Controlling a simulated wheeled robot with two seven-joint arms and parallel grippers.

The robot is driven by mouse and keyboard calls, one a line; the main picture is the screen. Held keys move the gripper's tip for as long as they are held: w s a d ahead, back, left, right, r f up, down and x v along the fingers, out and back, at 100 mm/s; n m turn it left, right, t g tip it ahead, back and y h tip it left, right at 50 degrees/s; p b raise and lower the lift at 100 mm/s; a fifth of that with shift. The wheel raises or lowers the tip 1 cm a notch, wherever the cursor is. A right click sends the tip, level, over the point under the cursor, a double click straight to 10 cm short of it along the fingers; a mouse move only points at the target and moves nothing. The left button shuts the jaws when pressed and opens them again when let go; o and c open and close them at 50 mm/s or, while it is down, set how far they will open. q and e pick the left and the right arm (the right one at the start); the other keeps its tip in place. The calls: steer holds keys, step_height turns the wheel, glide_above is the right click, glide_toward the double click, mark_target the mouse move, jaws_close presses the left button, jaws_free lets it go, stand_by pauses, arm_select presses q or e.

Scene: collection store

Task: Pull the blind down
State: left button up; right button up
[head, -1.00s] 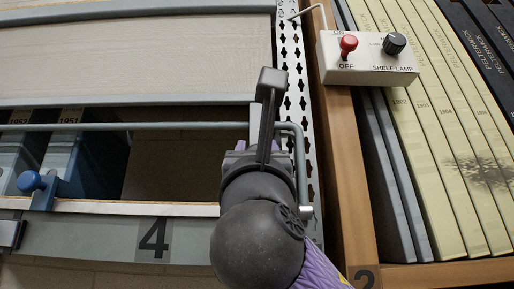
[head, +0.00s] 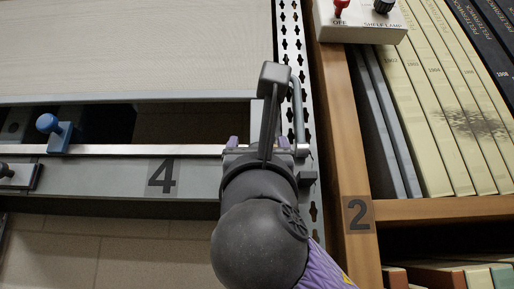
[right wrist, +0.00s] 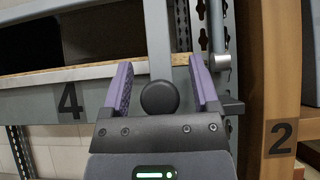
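The pale blind (head: 140,45) covers the upper part of the shelf bay in the head view, with its grey bottom rail (head: 130,97) level. A dark gap shows below the rail, above shelf edge 4. In the right wrist view, a grey upright strip (right wrist: 157,35) comes down to a black round knob (right wrist: 160,97); it looks like the blind's pull. My right gripper (right wrist: 160,65) has its purple fingers on either side of the knob, with gaps visible on both sides. It also shows in the head view (head: 258,142), at the bay's right end. My left gripper is out of view.
A perforated metal upright (head: 303,100) and a wooden post (head: 350,160) marked 2 stand just right of my gripper. The shelf-lamp box (head: 360,22) is at the top right, above tall books (head: 430,110). A blue knob (head: 48,123) stands at the left.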

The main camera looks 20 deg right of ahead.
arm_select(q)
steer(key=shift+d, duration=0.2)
arm_select(e)
steer(key=shift+s+a+f, duration=0.1)
steer(key=shift+s+f, duration=0.05)
steer(key=shift+f, duration=0.2)
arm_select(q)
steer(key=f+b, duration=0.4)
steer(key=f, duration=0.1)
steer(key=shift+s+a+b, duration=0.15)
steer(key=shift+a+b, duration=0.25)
arm_select(e)
steer(key=v, duration=0.9)
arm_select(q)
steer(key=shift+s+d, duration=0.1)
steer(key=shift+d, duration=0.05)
arm_select(e)
steer(key=shift+s, duration=0.1)
